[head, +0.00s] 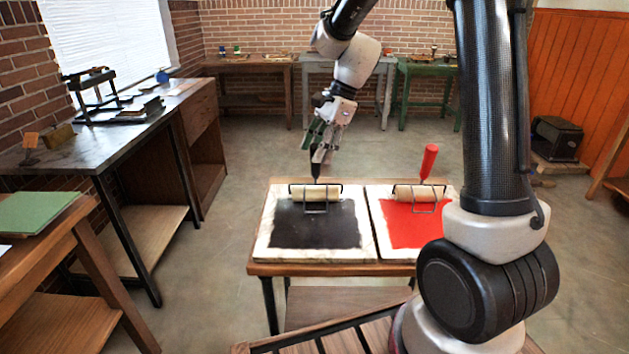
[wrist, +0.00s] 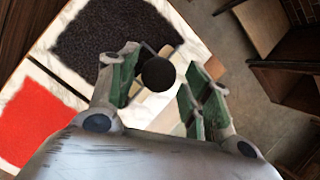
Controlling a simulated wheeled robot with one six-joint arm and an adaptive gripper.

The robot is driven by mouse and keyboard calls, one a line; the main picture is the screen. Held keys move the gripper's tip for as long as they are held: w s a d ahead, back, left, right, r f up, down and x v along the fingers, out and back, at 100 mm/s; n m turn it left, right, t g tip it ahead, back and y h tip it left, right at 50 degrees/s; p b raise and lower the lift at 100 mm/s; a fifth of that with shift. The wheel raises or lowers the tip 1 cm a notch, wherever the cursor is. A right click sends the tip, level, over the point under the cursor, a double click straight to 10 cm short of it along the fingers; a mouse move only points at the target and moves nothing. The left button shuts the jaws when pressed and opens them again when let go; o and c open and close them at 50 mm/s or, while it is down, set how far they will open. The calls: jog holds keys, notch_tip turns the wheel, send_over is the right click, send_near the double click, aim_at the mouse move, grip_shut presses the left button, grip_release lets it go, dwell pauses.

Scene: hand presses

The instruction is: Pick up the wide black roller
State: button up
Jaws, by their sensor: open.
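The wide black roller (head: 316,165) lies at the back edge of the black ink slab (head: 262,245), its black handle pointing up and its pale roller below. In the wrist view the round end of its black handle (wrist: 158,73) shows between my fingers. My gripper (head: 319,155) is open, pointing down over the handle, with a green-padded finger on either side. In the wrist view the gripper (wrist: 158,95) stands around the handle end; I cannot tell whether a finger touches it. Part of the pale roller is hidden by the fingers in the wrist view.
A bench with a press (head: 185,92) stands left. Floor behind the table is clear.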

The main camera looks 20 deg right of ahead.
aim_at(316, 179)
jog(key=x, duration=0.6)
